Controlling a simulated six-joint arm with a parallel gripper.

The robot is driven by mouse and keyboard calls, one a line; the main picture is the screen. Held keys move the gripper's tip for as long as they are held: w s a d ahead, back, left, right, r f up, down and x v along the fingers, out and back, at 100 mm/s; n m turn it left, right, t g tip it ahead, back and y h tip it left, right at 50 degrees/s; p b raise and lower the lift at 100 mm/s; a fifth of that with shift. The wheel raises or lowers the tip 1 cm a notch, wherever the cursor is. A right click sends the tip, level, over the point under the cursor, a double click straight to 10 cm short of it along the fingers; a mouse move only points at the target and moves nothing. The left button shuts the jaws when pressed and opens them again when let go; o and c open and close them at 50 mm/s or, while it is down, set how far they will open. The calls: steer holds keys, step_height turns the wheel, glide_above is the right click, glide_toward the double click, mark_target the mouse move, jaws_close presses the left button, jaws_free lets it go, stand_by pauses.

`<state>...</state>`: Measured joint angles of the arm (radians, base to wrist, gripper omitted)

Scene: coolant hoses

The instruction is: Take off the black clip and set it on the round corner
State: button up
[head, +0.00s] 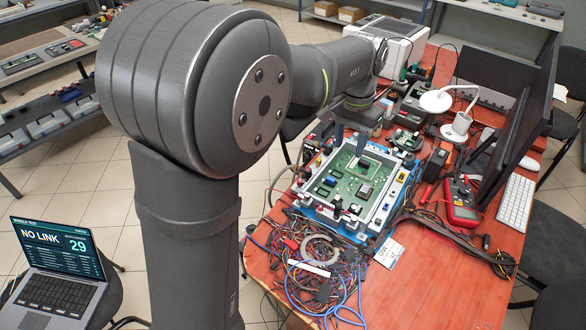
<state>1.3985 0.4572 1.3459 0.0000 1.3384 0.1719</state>
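A green circuit board (345,189) lies in a pale frame (358,228) on the red-orange table. Small black, blue and white parts sit on the board and along the frame. I cannot tell which black part is the clip, and I cannot make out a round corner. My gripper (361,147) points down over the far part of the board. It is small and dark in this view, so its finger gap and anything between the fingers cannot be made out.
Tangled wires (318,272) lie in front of the frame. A red multimeter (462,203), a white lamp (436,101), monitors (520,125) and a keyboard (516,202) stand to the right. The table's front right (440,290) is mostly clear. A laptop (58,268) sits at lower left.

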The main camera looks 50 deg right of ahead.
steer(key=n+h, duration=0.1)
steer(key=h, duration=0.1)
glide_toward(338, 205)
steer(key=f, duration=0.4)
steer(key=shift+d+f, duration=0.6)
steer(key=shift+f, duration=0.75)
steer(key=shift+d+f, duration=0.2)
steer(key=shift+f, duration=0.75)
steer(key=shift+d+f, duration=0.2)
steer(key=shift+f, duration=0.75)
jaws_close()
